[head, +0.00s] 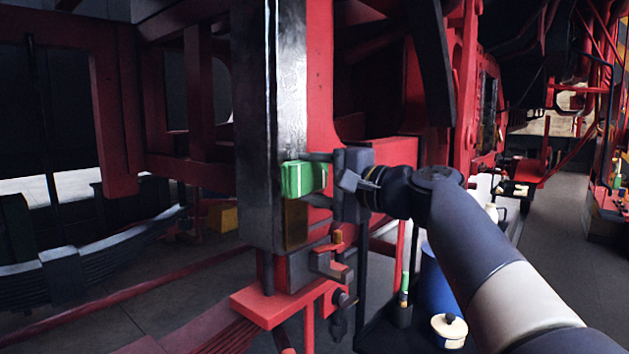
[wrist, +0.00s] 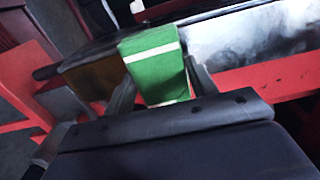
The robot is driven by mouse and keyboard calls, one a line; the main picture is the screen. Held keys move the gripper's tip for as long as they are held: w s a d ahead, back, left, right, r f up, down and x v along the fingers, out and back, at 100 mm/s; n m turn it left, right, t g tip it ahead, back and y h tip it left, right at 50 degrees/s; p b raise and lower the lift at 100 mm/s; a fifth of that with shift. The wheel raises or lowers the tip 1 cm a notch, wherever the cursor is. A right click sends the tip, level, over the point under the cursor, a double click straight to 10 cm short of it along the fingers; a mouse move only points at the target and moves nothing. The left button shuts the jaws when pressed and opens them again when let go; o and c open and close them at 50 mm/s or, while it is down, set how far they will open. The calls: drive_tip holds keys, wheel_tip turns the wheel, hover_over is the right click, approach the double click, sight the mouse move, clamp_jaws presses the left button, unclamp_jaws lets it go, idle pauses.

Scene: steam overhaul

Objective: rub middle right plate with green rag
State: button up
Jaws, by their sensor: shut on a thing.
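My gripper (head: 320,180) is shut on the green rag (head: 302,179), a folded cloth with a white stripe. The rag is between the fingers in the wrist view (wrist: 155,62). It lies at the right face of a dark upright column, apparently touching it; the contact is hidden. On that face, bright worn metal (head: 291,90) shows above the rag and a brownish plate (head: 296,222) below it. Both also show in the wrist view, the bright metal (wrist: 250,45) to the right and the brownish plate (wrist: 95,75) to the left. The surface behind the rag is hidden.
A red frame (head: 322,75) rises right beside the column. A red ledge (head: 268,306) and a small clamp-like fitting (head: 333,262) sit below my gripper. A blue container (head: 436,280) and a white lidded pot (head: 449,328) stand at lower right. Floor at far right is open.

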sight(295, 246)
wheel_tip(295, 246, up, 2)
drive_tip(key=shift+a+r+p, duration=0.1)
drive_tip(key=shift+r+p, duration=0.15)
drive_tip(key=shift+p, duration=0.5)
drive_tip(key=shift+w+a, duration=0.1)
drive_tip(key=shift+f, duration=0.2)
wheel_tip(295, 246, down, 4)
drive_tip(key=b, duration=0.4)
drive_tip(key=shift+r, duration=0.1)
wheel_tip(295, 246, down, 12)
drive_tip(key=b, duration=1.1)
drive_tip(key=shift+r, duration=0.2)
drive_tip(key=b+v, duration=0.1)
drive_tip(key=v, duration=0.5)
drive_tip(key=shift+b, duration=0.3)
drive_tip(key=shift+d, duration=0.25)
